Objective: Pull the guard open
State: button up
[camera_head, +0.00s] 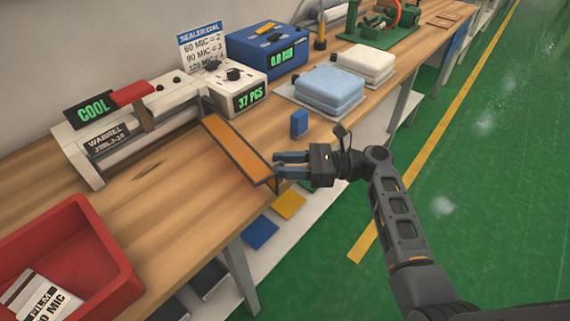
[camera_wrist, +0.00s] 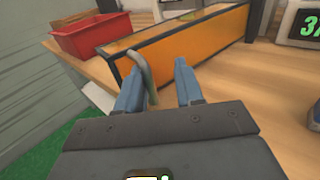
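The guard (camera_head: 238,150) is an orange panel in a dark frame, at the right end of the white sealing machine (camera_head: 130,130). In the wrist view the guard (camera_wrist: 195,45) spans the upper middle. A curved grey-green handle (camera_wrist: 145,70) stands out from its face. My gripper (camera_head: 278,165) is at the guard's near end, at the table's front edge. In the wrist view its two blue fingers (camera_wrist: 158,72) are apart. The handle runs between them, closer to the left finger; whether it touches that finger I cannot tell.
A red bin (camera_head: 70,255) with film cards stands at the front left. The green floor (camera_head: 470,180) at right is free.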

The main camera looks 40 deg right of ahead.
jog(key=shift+s+d, duration=0.1)
jog(key=shift+s, duration=0.05)
jog(key=v, duration=0.7)
jog(key=shift+s+d+b, duration=0.15)
jog(key=shift+d+b, duration=0.1)
jog(key=shift+b, duration=0.2)
jog(key=s+a+f+g+h, duration=0.1)
jog(key=s+a+f+h, duration=0.3)
jog(key=f, duration=0.5)
jog(key=s+a+f+n+g+h, duration=0.1)
jog(key=s+a+f+n+h, duration=0.15)
jog(key=s+n+h, duration=0.35)
jog(key=s+a+f+n+g+h, duration=0.1)
jog(key=s+a+f+n+h, duration=0.2)
jog(key=s, duration=0.5)
jog(key=s+a+r+n+t, duration=0.3)
jog(key=s+r+n, duration=0.3)
jog(key=r, duration=0.5)
jog(key=s+a+r+n+t, duration=0.3)
jog(key=s+a+r+n, duration=0.1)
jog(key=r+n, duration=0.7)
jog(key=shift+s+a, duration=0.15)
jog(key=shift+s, duration=0.75)
